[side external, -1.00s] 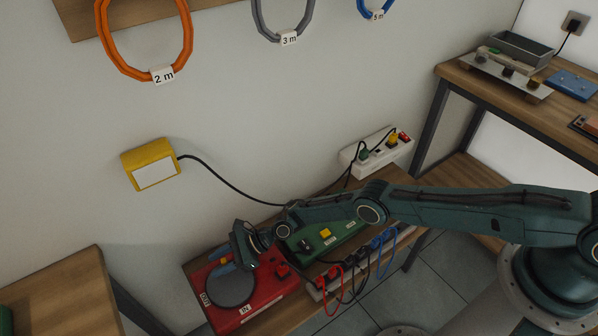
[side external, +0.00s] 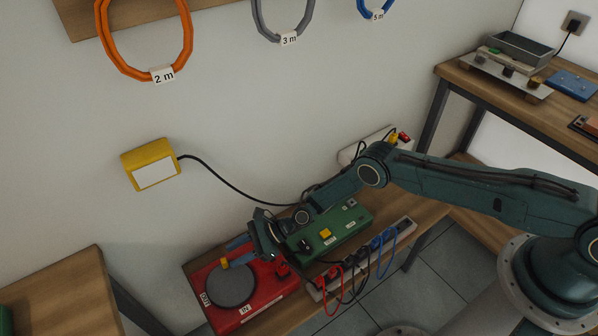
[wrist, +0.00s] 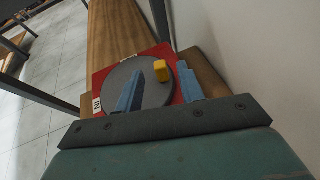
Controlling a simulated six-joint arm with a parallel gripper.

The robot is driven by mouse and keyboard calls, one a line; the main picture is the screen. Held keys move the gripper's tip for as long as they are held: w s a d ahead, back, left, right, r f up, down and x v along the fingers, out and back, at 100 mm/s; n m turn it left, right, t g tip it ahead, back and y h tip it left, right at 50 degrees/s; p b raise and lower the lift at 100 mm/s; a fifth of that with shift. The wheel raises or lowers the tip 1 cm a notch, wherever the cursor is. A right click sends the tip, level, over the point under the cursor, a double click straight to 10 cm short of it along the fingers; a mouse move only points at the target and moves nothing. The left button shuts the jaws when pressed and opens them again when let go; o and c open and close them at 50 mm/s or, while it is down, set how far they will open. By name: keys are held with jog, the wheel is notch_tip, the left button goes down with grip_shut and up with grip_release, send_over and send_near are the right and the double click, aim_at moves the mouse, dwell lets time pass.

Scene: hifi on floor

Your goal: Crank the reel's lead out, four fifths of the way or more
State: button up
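The reel is a red box (side external: 262,304) on a low wooden bench, with a round grey disc (side external: 230,285) on top and IN and OUT labels. A yellow crank knob (side external: 225,263) stands near the disc's far edge. In the wrist view the knob (wrist: 161,70) shows between the lines of my two blue fingers, with gaps on both sides. My gripper (wrist: 160,82) is open and empty. In the side view my gripper (side external: 238,247) is beside and behind the knob, on its right. I cannot tell its exact height above the disc.
A green box (side external: 335,230) with a yellow button sits right of the reel. A power strip (side external: 370,260) with red, black and blue leads runs along the bench front. A yellow wall box (side external: 151,164) has a black cable. Another wooden bench (side external: 65,295) stands at left.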

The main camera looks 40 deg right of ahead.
jog(key=shift+v, duration=3.7)
notch_tip(320, 180, up, 13)
jog(key=n+g+h, duration=0.2)
jog(key=n+h, duration=0.6)
jog(key=n, duration=0.5)
send_near(224, 262)
jog(key=s+a+r, duration=0.1)
jog(key=s+r, duration=0.1)
jog(key=s+a+r+n+t+h, duration=0.2)
jog(key=a+r+n+t+h, duration=0.1)
jog(key=a+r+n+h, duration=0.25)
jog(key=shift+d+f+m+h, duration=0.15)
jog(key=shift+d+f+h, duration=0.05)
jog(key=shift+f, duration=0.75)
jog(key=shift+d+f+m+h, duration=0.15)
jog(key=shift+d+f, duration=0.1)
jog(key=shift+f, duration=0.75)
jog(key=shift+w+f, duration=0.1)
jog(key=shift+x, duration=6.7)
